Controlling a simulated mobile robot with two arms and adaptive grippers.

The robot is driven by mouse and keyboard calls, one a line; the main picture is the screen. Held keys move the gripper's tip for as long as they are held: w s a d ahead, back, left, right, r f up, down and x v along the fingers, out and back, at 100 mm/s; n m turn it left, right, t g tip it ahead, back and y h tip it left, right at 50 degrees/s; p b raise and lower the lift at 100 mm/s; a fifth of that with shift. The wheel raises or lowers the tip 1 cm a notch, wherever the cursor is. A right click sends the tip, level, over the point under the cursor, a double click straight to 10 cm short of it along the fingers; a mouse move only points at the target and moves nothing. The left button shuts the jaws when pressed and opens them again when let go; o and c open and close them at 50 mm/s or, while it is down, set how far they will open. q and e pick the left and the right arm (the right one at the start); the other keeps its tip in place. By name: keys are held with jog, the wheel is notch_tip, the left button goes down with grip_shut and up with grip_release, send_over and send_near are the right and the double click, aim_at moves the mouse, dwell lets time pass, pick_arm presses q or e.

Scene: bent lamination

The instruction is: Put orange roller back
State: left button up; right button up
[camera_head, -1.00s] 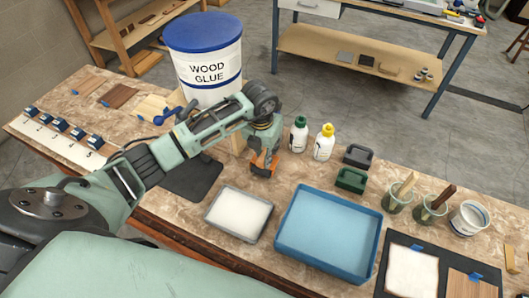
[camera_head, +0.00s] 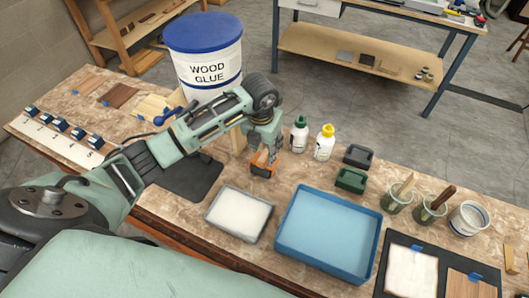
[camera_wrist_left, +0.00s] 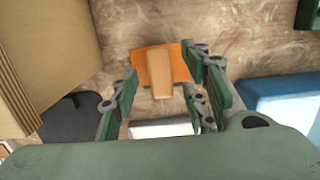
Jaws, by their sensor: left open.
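The orange roller (camera_head: 261,169) sits on the brown table behind the white-filled grey tray, partly hidden by my left gripper. In the left wrist view the orange roller (camera_wrist_left: 152,62) shows an orange body with a pale tan handle, between and just ahead of the fingers. My left gripper (camera_head: 265,160) is open above it, with a finger on either side in the left wrist view (camera_wrist_left: 165,85). I cannot tell whether the fingers touch it. My right gripper is not in view.
A wood glue bucket (camera_head: 205,66) stands behind my arm. Two glue bottles (camera_head: 323,146) stand right of the gripper. The white-filled tray (camera_head: 214,221) and a blue tray (camera_head: 284,251) lie in front. A tan wooden block (camera_wrist_left: 45,60) is close on the left in the wrist view.

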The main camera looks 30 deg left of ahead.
pick_arm(q)
notch_tip(320, 180, up, 10)
jog(key=s+b, duration=0.1)
jog(key=b, duration=0.1)
jog(key=shift+s+r+b, duration=0.15)
jog(key=shift+b, duration=0.15)
jog(key=shift+s, duration=0.1)
